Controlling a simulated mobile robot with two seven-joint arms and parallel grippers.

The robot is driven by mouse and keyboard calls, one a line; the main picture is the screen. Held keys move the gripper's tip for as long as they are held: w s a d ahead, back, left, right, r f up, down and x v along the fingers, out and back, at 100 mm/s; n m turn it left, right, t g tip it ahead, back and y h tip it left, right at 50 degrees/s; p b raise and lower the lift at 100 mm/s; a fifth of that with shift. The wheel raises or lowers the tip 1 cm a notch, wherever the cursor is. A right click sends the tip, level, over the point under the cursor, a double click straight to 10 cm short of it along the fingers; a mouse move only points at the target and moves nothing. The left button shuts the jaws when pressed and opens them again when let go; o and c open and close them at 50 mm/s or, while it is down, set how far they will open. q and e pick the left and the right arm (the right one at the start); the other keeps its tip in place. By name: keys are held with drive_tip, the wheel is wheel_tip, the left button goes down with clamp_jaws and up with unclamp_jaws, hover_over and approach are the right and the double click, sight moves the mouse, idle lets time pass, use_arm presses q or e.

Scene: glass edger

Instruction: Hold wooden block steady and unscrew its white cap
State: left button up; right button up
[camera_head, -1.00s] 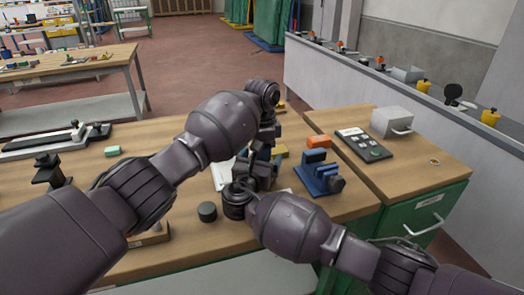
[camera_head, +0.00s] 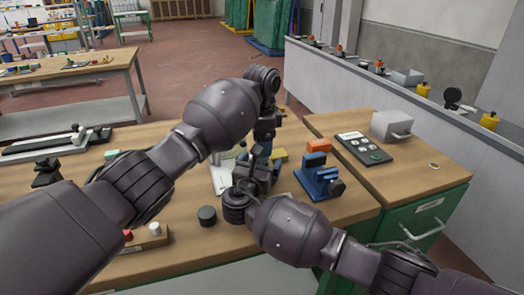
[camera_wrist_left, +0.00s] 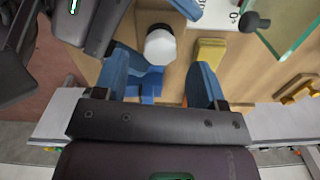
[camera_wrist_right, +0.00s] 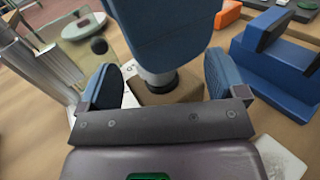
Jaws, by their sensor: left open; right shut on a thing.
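The wooden block (camera_wrist_right: 172,95) stands between the blue fingers of my right gripper (camera_wrist_right: 160,68), which is shut on it near the table. The white cap (camera_wrist_left: 161,46) is on the block, seen from above as a pale faceted knob in the left wrist view. In the right wrist view, a large blue finger of my left gripper hides most of the cap. My left gripper (camera_wrist_left: 162,66) is open above the block, with its fingers apart on either side of the cap in its own view. In the head view my arms hide the block and cap.
A blue fixture (camera_head: 318,178) stands right of the grippers, with an orange block (camera_head: 319,146) behind it. A dark round puck (camera_head: 207,215) lies to the left. A white and red button box (camera_head: 147,238) sits near the table's front edge. A glass pane (camera_wrist_left: 290,25) lies close by.

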use_arm(q)
drive_tip(key=shift+r, duration=0.2)
drive_tip(key=shift+c, duration=0.9)
drive_tip(key=shift+w+r, duration=0.1)
drive_tip(key=shift+r, duration=0.2)
drive_tip(key=shift+c, duration=0.5)
drive_tip(key=r, duration=0.1)
drive_tip(key=w+a+r, duration=0.1)
drive_tip(key=shift+r+t+y, duration=0.3)
drive_tip(key=shift+t, duration=0.1)
drive_tip(key=m, duration=0.3)
drive_tip(key=r+m, duration=0.1)
drive_tip(key=m, duration=0.3)
drive_tip(key=shift+a+r+m, duration=0.1)
drive_tip(key=shift+a+m, duration=0.05)
drive_tip(key=shift+m, duration=0.15)
drive_tip(key=m, duration=0.4)
drive_tip(key=shift+s, duration=0.2)
drive_tip(key=m, duration=0.3)
drive_tip(key=f+m, duration=0.1)
drive_tip(key=shift+s+d+m+g, duration=0.3)
drive_tip(key=shift+d, duration=0.1)
drive_tip(key=m, duration=0.3)
drive_tip(key=shift+s+d, duration=0.1)
drive_tip(key=shift+d, duration=0.15)
drive_tip(key=shift+f+m, duration=0.1)
drive_tip(key=shift+m, duration=0.6)
drive_tip(key=shift+f, duration=3.9)
drive_tip(key=shift+c, duration=0.3)
